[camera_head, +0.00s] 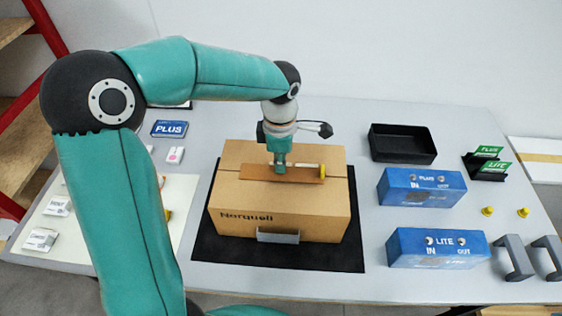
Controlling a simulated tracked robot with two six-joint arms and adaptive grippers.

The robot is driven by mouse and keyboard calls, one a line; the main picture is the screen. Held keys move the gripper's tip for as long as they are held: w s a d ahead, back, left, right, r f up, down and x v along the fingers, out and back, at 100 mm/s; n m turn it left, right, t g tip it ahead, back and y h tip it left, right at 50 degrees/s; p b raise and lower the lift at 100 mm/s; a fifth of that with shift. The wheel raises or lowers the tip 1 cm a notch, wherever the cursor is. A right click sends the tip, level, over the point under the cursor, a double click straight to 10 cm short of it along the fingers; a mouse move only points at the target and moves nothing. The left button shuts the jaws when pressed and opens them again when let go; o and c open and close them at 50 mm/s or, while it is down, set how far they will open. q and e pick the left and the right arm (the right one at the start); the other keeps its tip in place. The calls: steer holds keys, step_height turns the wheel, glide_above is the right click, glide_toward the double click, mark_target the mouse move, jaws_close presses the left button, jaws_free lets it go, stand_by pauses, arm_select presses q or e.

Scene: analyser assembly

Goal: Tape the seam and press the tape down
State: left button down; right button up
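A closed brown cardboard box (285,203) stands on a black mat (212,250) in the middle of the table. A seam runs left to right across its top, showing beside a darker brown tape strip (308,178). A pale rod with a yellow end (322,170) lies along the strip's far edge. My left gripper (280,168) points down onto the strip and rod at the middle of the box top. Its fingers look close together, but I cannot tell whether they grip anything. My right gripper is not in view.
A black tray (402,149), blue PLUS (421,193) and LITE (438,254) units, grey brackets (515,257) and green cards (494,166) are on the right. A grey bracket (278,237) is at the box front. White packets (41,239) lie left.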

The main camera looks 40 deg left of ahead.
arm_select(q)
steer(key=shift+f+b, duration=0.55)
steer(key=shift+f, duration=0.1)
stand_by(0.3)
steer(key=shift+r, duration=0.1)
steer(key=shift+r+p, duration=2.05)
steer(key=shift+r, duration=0.95)
steer(key=shift+f, duration=0.1)
